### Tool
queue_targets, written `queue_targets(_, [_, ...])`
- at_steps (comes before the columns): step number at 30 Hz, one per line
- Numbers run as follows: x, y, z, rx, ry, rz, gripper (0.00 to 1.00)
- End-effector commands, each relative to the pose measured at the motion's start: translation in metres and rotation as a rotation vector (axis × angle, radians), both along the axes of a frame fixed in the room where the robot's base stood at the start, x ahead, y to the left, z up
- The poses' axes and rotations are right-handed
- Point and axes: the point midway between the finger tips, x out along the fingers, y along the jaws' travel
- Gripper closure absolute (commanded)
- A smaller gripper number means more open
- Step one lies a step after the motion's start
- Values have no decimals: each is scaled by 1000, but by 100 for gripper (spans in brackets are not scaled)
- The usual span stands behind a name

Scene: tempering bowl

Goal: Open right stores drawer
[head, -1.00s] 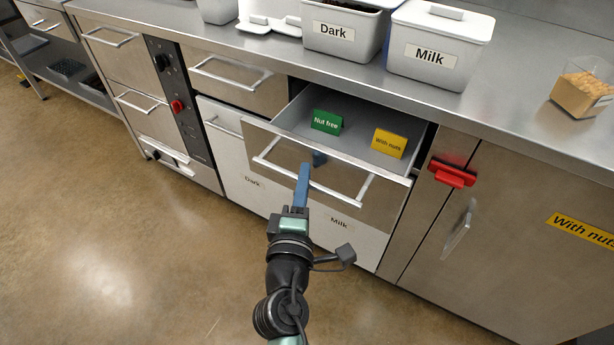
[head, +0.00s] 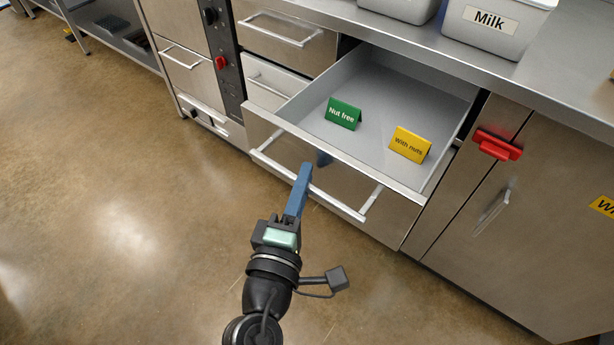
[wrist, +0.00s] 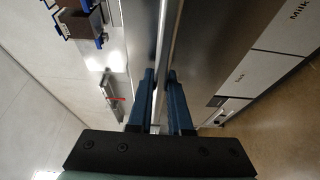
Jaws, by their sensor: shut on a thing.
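The right stores drawer (head: 340,185) is pulled well out from under the counter in the head view. Inside it stand a green "Nut free" sign (head: 343,113) and a yellow "With nuts" sign (head: 410,145); the rest of its floor is bare. My gripper (head: 305,178) is shut on the drawer's bar handle (head: 345,205), near the middle of the bar. In the wrist view the two blue fingers (wrist: 161,80) sit on either side of the handle bar (wrist: 161,40).
A closed drawer (head: 285,40) is to the left. A cabinet with a red latch (head: 497,145) and a handle (head: 492,212) is to the right. A "Milk" tub (head: 490,25) stands on the counter above. The floor (head: 130,200) in front is clear.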

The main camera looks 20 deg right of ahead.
Motion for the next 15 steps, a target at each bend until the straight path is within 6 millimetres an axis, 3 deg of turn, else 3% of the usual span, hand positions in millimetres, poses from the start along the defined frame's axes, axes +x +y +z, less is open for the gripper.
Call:
queue_targets(5, [0, 0, -1, 1, 2, -2, 100])
queue_targets(6, [0, 0, -1, 1, 2, -2, 79])
queue_targets(10, [0, 0, -1, 1, 2, -1, 56])
queue_targets(15, [0, 0, 0, 0, 1, -1, 52])
